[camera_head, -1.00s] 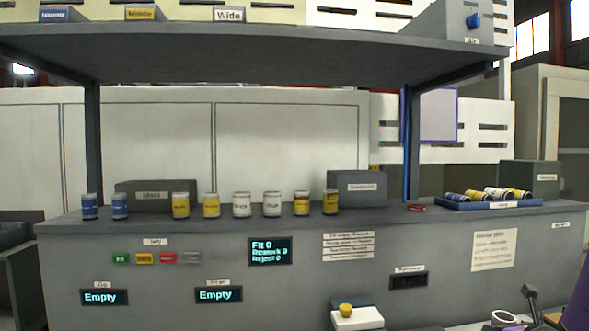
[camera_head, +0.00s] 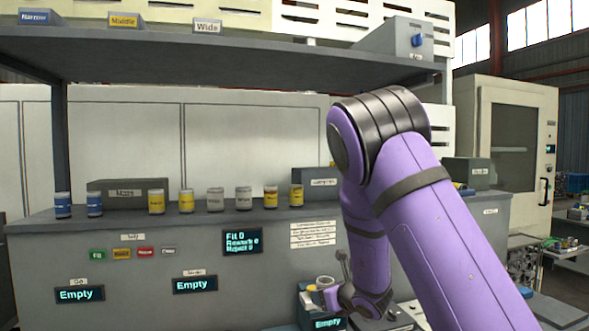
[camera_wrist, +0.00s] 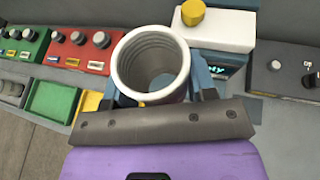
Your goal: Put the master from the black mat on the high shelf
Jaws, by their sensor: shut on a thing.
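The master, a hollow white-rimmed cylinder with a ridged bore (camera_wrist: 122,72), is between the fingers of my gripper (camera_wrist: 157,88) in the wrist view. The gripper is shut on it, and its open end faces the camera. In the head view the master (camera_head: 325,282) shows small beside my gripper (camera_head: 332,296), low in front of the counter. I cannot make out the black mat; my arm covers part of that area.
Several cans (camera_head: 215,199) stand on the counter (camera_head: 130,245) under the shelf. A grey box with a blue knob (camera_head: 405,40) sits at the shelf's right end. A white block with a yellow knob (camera_wrist: 215,32) is close beyond the master.

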